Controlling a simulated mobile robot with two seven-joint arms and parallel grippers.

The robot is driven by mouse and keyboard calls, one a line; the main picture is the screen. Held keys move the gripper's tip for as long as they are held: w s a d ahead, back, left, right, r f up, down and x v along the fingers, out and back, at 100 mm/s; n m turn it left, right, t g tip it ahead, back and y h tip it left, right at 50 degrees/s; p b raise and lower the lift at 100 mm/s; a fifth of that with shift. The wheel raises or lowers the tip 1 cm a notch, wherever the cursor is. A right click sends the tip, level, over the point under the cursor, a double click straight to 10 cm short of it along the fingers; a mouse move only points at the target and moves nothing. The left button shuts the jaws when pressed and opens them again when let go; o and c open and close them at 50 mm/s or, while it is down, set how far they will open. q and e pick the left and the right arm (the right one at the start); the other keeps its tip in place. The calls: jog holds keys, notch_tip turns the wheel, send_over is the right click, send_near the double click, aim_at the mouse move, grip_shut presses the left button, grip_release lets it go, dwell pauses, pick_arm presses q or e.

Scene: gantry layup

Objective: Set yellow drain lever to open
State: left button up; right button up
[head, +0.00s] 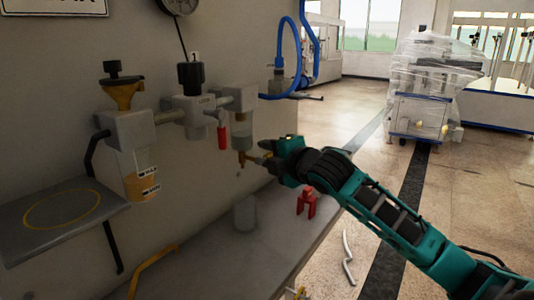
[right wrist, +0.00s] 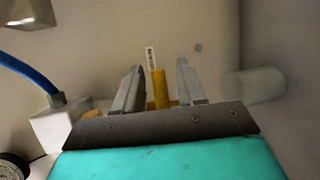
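The yellow drain lever (right wrist: 160,90) stands upright in the right wrist view, between the two grey fingers of my right gripper (right wrist: 160,68). A gap shows on each side of it, so the fingers are open around it and not closed on it. In the head view my right gripper (head: 262,159) reaches in from the right to the small brass-yellow drain part (head: 242,159) under the bowl of the right-hand air unit (head: 238,110). The lever is small there and partly hidden by the gripper. A small white label (right wrist: 150,58) shows behind the lever. My left gripper is out of view.
A red handle (head: 222,136) hangs just left of the bowl. A blue hose (head: 281,45) loops above. A grey cup (head: 245,213) and a red clip-like part (head: 306,202) are on the ledge below.

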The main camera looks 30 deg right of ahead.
jog(key=shift+w+f, duration=0.1)
jog(key=shift+w, duration=0.5)
jog(key=shift+c, duration=0.4)
grip_shut()
